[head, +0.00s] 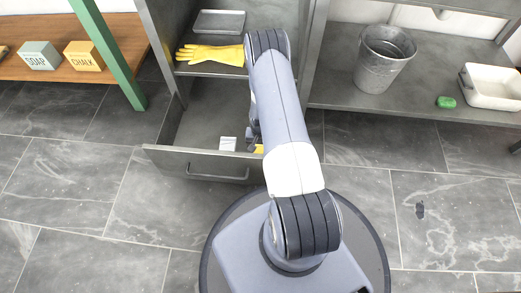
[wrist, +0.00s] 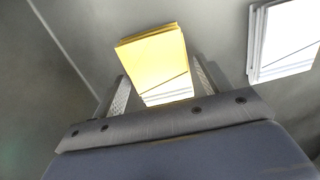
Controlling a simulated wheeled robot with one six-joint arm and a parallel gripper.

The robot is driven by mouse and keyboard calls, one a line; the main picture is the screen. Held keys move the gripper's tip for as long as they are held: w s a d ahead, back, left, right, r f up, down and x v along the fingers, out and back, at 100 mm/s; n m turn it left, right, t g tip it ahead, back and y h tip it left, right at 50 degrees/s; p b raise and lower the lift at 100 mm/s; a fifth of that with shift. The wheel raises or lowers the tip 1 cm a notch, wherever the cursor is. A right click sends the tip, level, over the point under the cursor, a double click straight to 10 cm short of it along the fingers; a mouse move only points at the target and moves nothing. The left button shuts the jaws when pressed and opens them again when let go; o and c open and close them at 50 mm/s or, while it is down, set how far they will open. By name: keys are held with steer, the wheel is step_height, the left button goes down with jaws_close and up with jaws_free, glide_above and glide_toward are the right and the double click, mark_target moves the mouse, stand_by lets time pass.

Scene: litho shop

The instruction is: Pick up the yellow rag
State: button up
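The yellow rag (wrist: 153,58) is a folded yellow stack with white layers along its near edge. In the wrist view it lies between the two fingers of my gripper (wrist: 159,70). The fingers are spread, one on each side, with a visible gap at least on the left. In the head view only a small yellow corner of the rag (head: 259,148) shows inside the open drawer (head: 195,166), beside my arm. My arm hides most of the rag and the gripper there.
A folded white rag (wrist: 285,38) lies right of the yellow one in the wrist view; it also shows in the drawer (head: 228,144). Yellow gloves (head: 211,54) and a grey tray (head: 219,22) sit on the shelf above. A metal bucket (head: 381,62) stands on the right shelf.

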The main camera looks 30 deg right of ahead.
mark_target(261, 148)
steer(key=c, duration=0.7)
step_height(261, 148, up, 10)
steer(key=p, duration=0.4)
steer(key=shift+c, duration=0.2)
